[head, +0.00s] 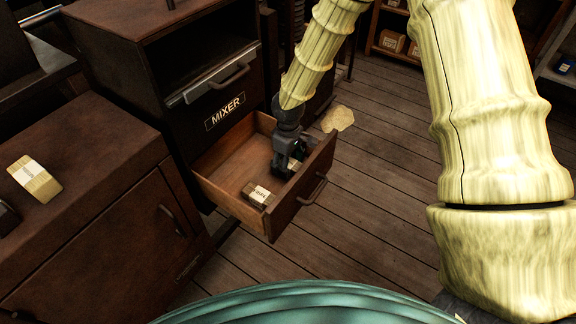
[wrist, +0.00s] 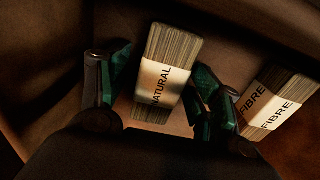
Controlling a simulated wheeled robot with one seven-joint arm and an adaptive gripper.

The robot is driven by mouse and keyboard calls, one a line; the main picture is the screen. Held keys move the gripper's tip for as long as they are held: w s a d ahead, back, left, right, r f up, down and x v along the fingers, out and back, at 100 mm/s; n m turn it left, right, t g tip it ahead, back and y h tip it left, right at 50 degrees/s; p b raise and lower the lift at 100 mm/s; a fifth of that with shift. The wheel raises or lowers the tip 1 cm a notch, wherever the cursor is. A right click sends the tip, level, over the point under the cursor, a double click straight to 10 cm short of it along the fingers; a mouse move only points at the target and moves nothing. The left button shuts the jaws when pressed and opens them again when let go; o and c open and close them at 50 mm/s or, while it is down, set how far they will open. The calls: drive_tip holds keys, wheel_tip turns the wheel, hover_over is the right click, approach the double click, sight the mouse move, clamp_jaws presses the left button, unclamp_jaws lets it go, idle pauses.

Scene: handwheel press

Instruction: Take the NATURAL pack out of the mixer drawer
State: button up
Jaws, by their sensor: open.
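The NATURAL pack (wrist: 167,72) is a bundle of pale brown sheets with a cream label band. It lies in the mixer drawer, and in the wrist view it shows between the two fingers of my gripper (wrist: 158,92). My gripper is open, with one green-padded finger on each side of the pack; I cannot tell whether either touches it. In the head view my gripper (head: 287,160) reaches down inside the open mixer drawer (head: 227,168) and hides the NATURAL pack there. The drawer is pulled out beneath the MIXER label.
A FIBRE pack (wrist: 277,103) lies close to the right finger; it also shows in the drawer in the head view (head: 258,196). The drawer front (head: 305,190) and side walls surround my gripper. Another pack (head: 35,178) lies on the left cabinet (head: 90,160).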

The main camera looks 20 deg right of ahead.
drive_tip(key=shift+c, duration=0.3)
drive_tip(key=c, duration=1.1)
drive_tip(key=shift+o, duration=0.2)
drive_tip(key=shift+r, duration=0.1)
